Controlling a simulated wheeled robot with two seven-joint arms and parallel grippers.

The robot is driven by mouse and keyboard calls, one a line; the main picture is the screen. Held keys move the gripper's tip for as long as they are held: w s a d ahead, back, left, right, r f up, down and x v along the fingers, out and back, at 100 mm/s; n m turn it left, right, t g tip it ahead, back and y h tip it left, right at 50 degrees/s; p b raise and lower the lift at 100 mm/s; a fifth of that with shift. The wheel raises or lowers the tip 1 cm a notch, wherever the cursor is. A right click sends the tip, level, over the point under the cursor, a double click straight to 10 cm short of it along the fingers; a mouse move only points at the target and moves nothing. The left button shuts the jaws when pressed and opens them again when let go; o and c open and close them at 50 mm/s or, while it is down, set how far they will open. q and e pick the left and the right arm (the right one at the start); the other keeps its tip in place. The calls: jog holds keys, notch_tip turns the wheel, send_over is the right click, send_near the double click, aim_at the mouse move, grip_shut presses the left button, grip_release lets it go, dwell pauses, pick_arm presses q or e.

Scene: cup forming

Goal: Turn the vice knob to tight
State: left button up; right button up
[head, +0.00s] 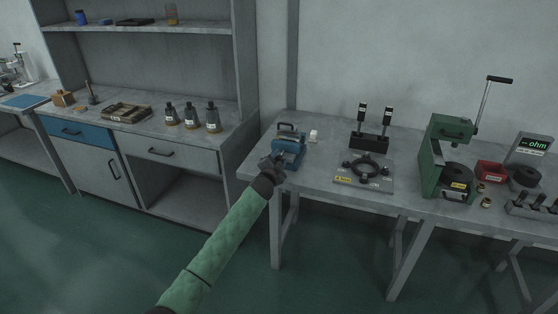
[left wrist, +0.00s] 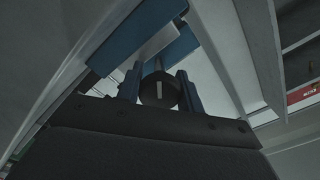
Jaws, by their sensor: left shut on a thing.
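The blue vice (head: 289,151) stands at the left front corner of the grey table. Its blue body (left wrist: 152,35) also shows at the top of the left wrist view. The vice knob (left wrist: 158,90) is a dark round knob with a light mark that stands about upright. My left gripper (head: 278,161) reaches the front of the vice. In the left wrist view its two blue fingers (left wrist: 159,90) are on either side of the knob, shut on it. In the head view the gripper hides the knob. My right gripper is in neither view.
On the same table stand a ring fixture (head: 364,170), a black block with two upright handles (head: 370,139) and a green press (head: 447,150). A grey cabinet (head: 180,150) stands close on the left.

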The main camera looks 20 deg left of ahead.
pick_arm(q)
jog(key=shift+f+m, duration=0.1)
jog(key=shift+m, duration=0.3)
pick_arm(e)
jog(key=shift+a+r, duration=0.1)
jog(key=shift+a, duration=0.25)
pick_arm(q)
jog(key=o, duration=1)
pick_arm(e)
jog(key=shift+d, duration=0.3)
pick_arm(q)
jog(key=shift+s+f, duration=0.1)
jog(key=shift+s, duration=0.05)
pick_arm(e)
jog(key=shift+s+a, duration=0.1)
